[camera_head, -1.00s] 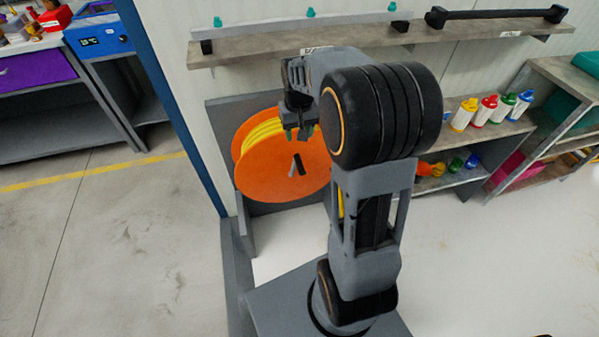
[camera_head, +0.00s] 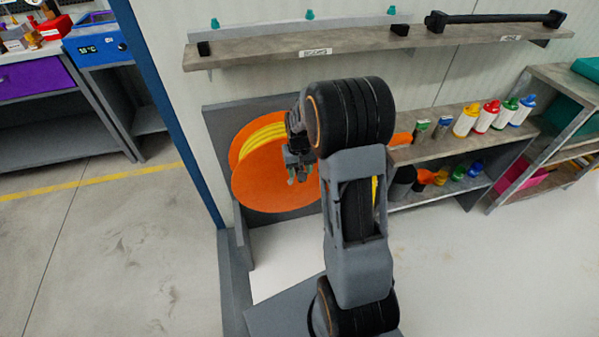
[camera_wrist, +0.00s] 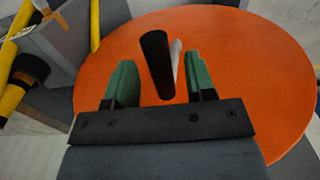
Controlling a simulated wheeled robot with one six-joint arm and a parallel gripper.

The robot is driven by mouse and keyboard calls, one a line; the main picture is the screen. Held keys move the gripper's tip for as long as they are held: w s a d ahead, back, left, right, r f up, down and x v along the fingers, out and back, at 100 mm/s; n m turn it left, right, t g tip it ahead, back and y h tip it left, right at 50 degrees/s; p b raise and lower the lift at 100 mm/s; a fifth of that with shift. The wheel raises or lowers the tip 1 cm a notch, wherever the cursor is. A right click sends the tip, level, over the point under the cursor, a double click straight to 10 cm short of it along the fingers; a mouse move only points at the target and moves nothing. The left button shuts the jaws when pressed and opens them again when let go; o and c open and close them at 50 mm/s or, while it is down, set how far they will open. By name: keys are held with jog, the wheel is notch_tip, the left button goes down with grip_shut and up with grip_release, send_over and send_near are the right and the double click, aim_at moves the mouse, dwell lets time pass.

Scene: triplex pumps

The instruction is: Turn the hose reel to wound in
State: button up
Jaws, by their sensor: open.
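The hose reel (camera_head: 262,182) has a round orange side disc with yellow hose (camera_head: 262,135) wound behind it. It stands against a grey panel at the wall in the head view. In the wrist view the orange disc (camera_wrist: 262,70) fills much of the picture. A black crank handle (camera_wrist: 157,62) stands out from the disc between my green fingertips. My gripper (camera_wrist: 157,85) is open, with one finger on each side of the handle and gaps visible. In the head view my gripper (camera_head: 297,172) is in front of the disc and hides the handle.
A wall shelf (camera_head: 270,53) runs above the reel. Lower shelves at right hold several coloured bottles (camera_head: 466,120). A blue post (camera_head: 172,110) stands left of the reel. The floor (camera_head: 110,250) at left is clear.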

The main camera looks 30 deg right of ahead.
jog(key=shift+f, duration=0.35)
grip_shut()
dwell(0.3)
